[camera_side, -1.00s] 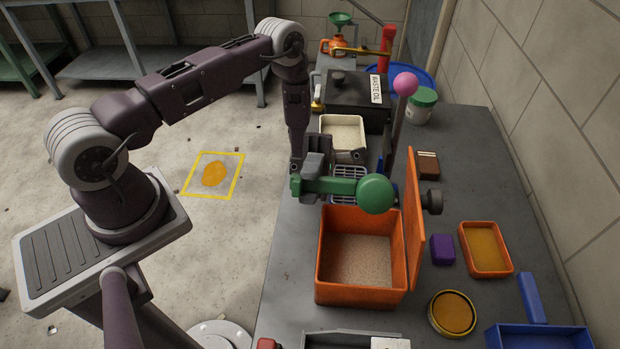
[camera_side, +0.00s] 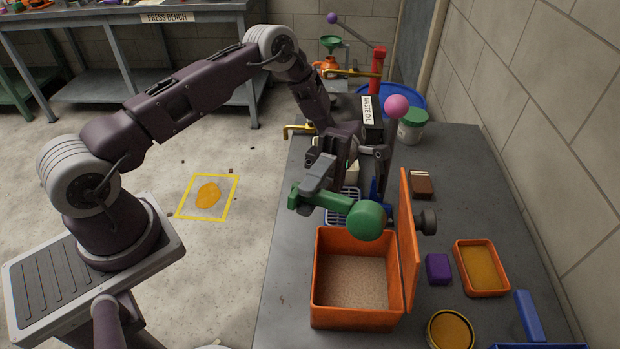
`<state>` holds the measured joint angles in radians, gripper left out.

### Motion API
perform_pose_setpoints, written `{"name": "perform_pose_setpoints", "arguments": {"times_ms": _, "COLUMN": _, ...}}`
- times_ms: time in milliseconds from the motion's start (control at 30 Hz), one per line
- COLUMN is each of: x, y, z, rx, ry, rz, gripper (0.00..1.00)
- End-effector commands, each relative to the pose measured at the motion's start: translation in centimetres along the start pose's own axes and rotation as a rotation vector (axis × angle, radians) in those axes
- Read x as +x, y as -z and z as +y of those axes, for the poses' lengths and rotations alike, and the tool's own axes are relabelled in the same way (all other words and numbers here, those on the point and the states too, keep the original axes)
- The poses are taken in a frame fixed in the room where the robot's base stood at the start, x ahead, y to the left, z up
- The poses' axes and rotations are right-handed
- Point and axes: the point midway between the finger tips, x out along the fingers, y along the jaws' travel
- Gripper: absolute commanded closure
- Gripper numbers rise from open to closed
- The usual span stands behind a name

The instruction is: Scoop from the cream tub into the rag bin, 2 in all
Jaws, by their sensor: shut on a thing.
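My gripper (camera_side: 318,183) is shut on the handle of a green scoop (camera_side: 365,221). The scoop's round head is to the right, in front of the back edge of an open orange bin (camera_side: 357,317) in this view. I cannot see whether the scoop holds anything. The orange bin has pale granules inside and its lid (camera_side: 409,240) stands open on the right; I see no label naming it the rag bin. The cream tub (camera_side: 351,172) is behind my gripper and mostly hidden, so its contents do not show.
A pink-knobbed lever (camera_side: 396,107) stands close right of my gripper. Behind are a dark waste oil box (camera_side: 368,108) and a white jar with green lid (camera_side: 412,126). A purple block (camera_side: 438,268), orange tray (camera_side: 482,268) and round tin (camera_side: 451,331) lie right of the bin.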

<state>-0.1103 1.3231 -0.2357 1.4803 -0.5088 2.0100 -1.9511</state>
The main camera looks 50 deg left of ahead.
Motion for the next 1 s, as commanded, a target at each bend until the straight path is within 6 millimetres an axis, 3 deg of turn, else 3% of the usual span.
{"name": "perform_pose_setpoints", "arguments": {"times_ms": 467, "x": 2.4, "y": 0.1, "z": -2.3, "rx": 0.016, "ry": -0.921, "rz": 0.002, "gripper": 1.00}}
{"name": "perform_pose_setpoints", "arguments": {"times_ms": 800, "x": 3.7, "y": 0.1, "z": -2.1, "rx": 0.026, "ry": -1.643, "rz": 0.010, "gripper": 1.00}}
{"name": "perform_pose_setpoints", "arguments": {"times_ms": 1000, "x": 3.6, "y": 0.1, "z": -1.8, "rx": 0.021, "ry": -1.794, "rz": 0.003, "gripper": 1.00}}
